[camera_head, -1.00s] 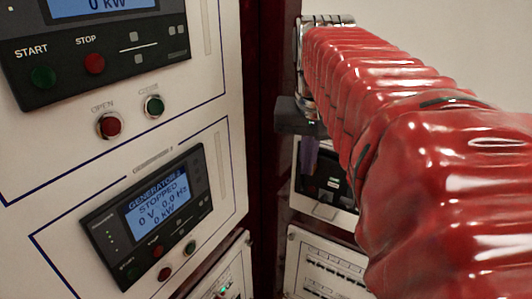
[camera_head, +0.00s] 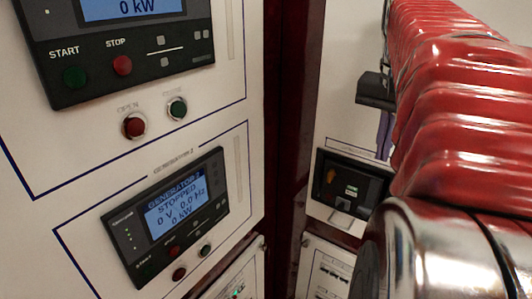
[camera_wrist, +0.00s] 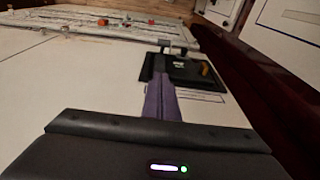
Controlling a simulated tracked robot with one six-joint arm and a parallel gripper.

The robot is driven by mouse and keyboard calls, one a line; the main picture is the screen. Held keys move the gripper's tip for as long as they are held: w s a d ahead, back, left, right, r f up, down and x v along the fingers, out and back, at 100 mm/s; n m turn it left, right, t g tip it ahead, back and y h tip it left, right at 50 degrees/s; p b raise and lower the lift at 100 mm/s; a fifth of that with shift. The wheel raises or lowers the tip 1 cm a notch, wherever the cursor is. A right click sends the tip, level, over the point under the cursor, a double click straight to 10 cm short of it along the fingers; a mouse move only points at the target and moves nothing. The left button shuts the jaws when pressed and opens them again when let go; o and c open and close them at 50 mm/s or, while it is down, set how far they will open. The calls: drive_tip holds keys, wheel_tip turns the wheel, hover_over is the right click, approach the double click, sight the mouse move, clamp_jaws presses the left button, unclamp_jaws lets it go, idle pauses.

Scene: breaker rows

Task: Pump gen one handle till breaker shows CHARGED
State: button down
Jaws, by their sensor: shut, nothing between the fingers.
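The black breaker unit (camera_head: 350,184) is set in the white panel right of the dark red post. It has a yellow-orange part at its left and a small green and white indicator whose text is too small to read. A pale grey piece, perhaps the handle (camera_head: 341,218), shows at its lower edge. My gripper (camera_head: 383,140) is partly hidden behind my red arm, above and right of the breaker. In the wrist view my purple fingers (camera_wrist: 162,72) are shut and empty, pointing toward the breaker (camera_wrist: 185,69); whether they touch it I cannot tell.
The left panel holds the generator 2 controller (camera_head: 168,217), reading STOPPED, and another controller above it (camera_head: 130,45). Red (camera_head: 134,126) and green (camera_head: 177,109) buttons sit between them. A dark red post (camera_head: 290,130) separates the panels.

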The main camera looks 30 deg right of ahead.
sight(376, 180)
drive_tip(key=f, duration=0.3)
drive_tip(key=d+f, duration=0.1)
drive_tip(key=f, duration=0.5)
drive_tip(key=shift+w+d+f, duration=0.25)
drive_tip(key=shift+w+d, duration=0.1)
drive_tip(key=shift+s+a+f, duration=0.2)
drive_tip(key=shift+a+f, duration=0.2)
drive_tip(key=shift+f, duration=0.15)
drive_tip(key=shift+s+a+f, duration=0.15)
drive_tip(key=shift+a+f, duration=0.25)
drive_tip(key=shift+f, duration=0.15)
drive_tip(key=shift+s+a+f, duration=0.1)
drive_tip(key=shift+a+f, duration=0.15)
drive_tip(key=shift+f, duration=0.2)
drive_tip(key=shift+a, duration=0.2)
drive_tip(key=shift+d, duration=0.15)
